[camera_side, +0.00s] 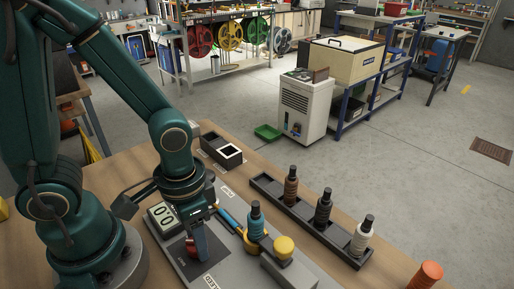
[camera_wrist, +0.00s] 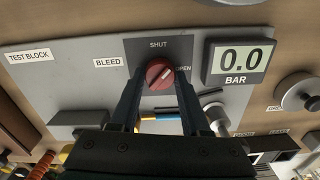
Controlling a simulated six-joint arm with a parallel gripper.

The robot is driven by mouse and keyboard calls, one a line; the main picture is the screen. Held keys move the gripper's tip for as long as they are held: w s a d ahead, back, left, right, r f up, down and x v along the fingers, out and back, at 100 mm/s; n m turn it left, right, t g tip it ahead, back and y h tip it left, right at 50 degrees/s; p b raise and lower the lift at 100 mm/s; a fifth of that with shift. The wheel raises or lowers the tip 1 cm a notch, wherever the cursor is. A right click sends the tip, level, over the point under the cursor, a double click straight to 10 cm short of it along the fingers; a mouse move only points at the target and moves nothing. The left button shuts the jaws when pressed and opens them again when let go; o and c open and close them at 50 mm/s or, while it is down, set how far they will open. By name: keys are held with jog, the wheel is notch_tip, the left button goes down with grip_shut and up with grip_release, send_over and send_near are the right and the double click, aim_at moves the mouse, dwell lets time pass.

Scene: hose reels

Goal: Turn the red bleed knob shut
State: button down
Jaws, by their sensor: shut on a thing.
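The red bleed knob (camera_wrist: 160,73) sits on a dark square plate of the grey test block (camera_wrist: 60,78). SHUT is printed above it and OPEN to its right. Its pale mark slants up to the right, between the two words and seemingly nearer OPEN. My gripper (camera_wrist: 160,80) is shut on the knob, with one finger on each side. In the side view the knob (camera_side: 191,246) shows partly beside my gripper (camera_side: 197,247), which points down at the block. The pressure display (camera_wrist: 240,61) reads 0.0 BAR; it also shows in the side view (camera_side: 164,215).
A dark rack (camera_side: 300,216) with several dark-capped bottles lies beyond. An orange cylinder (camera_side: 428,274) stands at the bench's right. Bench between them is partly clear.

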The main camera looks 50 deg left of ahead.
jog(key=n, duration=0.4)
jog(key=shift+n, duration=2.2)
jog(key=shift+c, duration=1.9)
grip_release()
jog(key=shift+w+r, duration=0.1)
jog(key=shift+r, duration=2.5)
